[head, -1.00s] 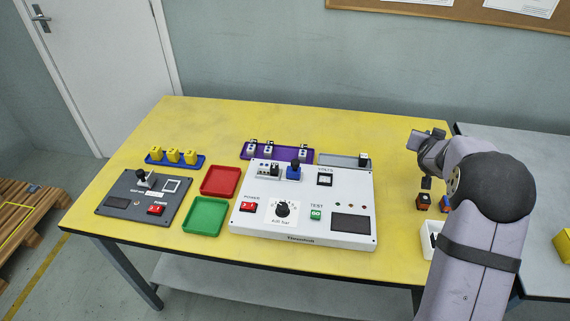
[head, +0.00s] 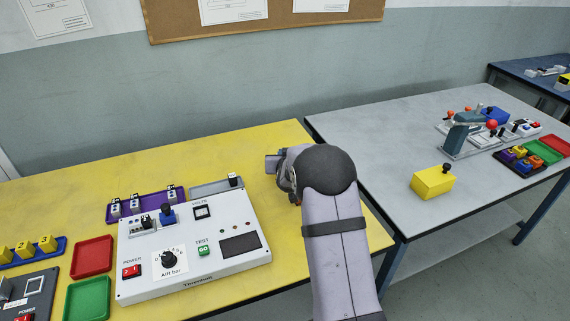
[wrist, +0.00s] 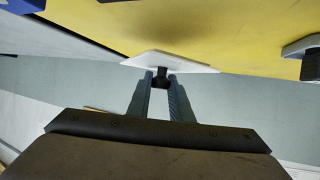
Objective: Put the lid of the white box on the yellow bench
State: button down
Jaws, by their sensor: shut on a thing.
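In the wrist view my gripper (wrist: 161,82) is shut on the dark knob (wrist: 161,71) of a thin white lid (wrist: 170,61). The lid is seen almost edge-on, against the yellow bench (wrist: 215,25); I cannot tell whether it touches the bench. In the head view the yellow bench (head: 240,148) fills the left half. My arm reaches over its right end and hides the fingers and the lid. The white box is not visible now; my arm covers that part of the bench.
A white control panel (head: 240,262) stands left of my arm, with a purple tray (head: 145,205) and a grey tray (head: 215,187) behind it. Red (head: 92,256) and green (head: 87,298) trays lie farther left. A grey table (head: 390,130) to the right carries a yellow box (head: 433,182).

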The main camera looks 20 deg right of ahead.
jog(key=shift+f, duration=1.8)
jog(key=shift+f, duration=0.2)
jog(key=c, duration=1.6)
grip_release()
jog(key=shift+s+r, duration=0.1)
jog(key=shift+r, duration=0.15)
jog(key=v, duration=1.1)
jog(key=shift+s+a, duration=0.2)
jog(key=shift+s, duration=0.15)
